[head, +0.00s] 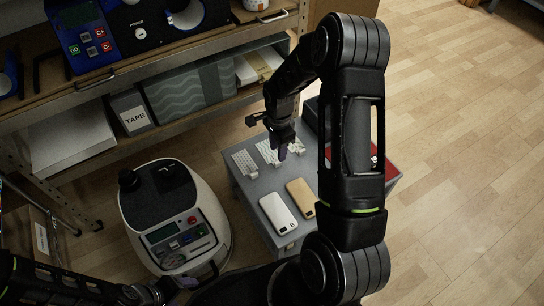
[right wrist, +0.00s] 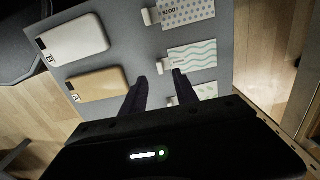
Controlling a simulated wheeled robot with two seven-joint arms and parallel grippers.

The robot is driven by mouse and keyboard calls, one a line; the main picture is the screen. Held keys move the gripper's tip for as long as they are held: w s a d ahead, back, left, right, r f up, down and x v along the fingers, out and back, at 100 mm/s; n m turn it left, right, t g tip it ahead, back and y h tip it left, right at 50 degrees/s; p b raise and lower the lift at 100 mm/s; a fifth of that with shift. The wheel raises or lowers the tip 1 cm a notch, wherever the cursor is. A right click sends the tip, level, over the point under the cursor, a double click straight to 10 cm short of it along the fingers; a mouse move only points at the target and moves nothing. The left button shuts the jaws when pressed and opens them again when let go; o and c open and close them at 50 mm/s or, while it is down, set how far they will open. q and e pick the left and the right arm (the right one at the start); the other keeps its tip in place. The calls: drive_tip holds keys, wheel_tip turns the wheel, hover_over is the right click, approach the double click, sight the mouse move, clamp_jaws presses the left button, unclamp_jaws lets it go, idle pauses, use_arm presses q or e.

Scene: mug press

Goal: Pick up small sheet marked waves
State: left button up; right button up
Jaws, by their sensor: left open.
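The small sheet marked with teal waves (right wrist: 192,57) lies flat on the grey table, the middle one of three in the right wrist view, with a white tab at its left end. The dotted sheet (right wrist: 187,12) lies above it there. A third sheet (right wrist: 207,91) lies below it, partly hidden. In the head view the waves sheet appears as the middle sheet (head: 267,152), its print too small to read. My right gripper (right wrist: 160,82) is open and empty over the table, its right finger near the sheets' tabs. My left gripper (head: 178,288) is open at the bottom left, away from the table.
A white phone-like block (head: 279,214) and a tan one (head: 301,197) lie on the table (head: 249,205). A white machine with a dark top (head: 165,190) stands left of it. Shelves with a TAPE box (head: 132,112) are behind. Open floor is at the right.

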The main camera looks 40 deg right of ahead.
sight(278, 162)
drive_tip(key=shift+f, duration=0.45)
drive_tip(key=shift+f+b, duration=0.9)
drive_tip(key=shift+f, duration=1.75)
drive_tip(key=shift+c, duration=0.4)
clamp_jaws()
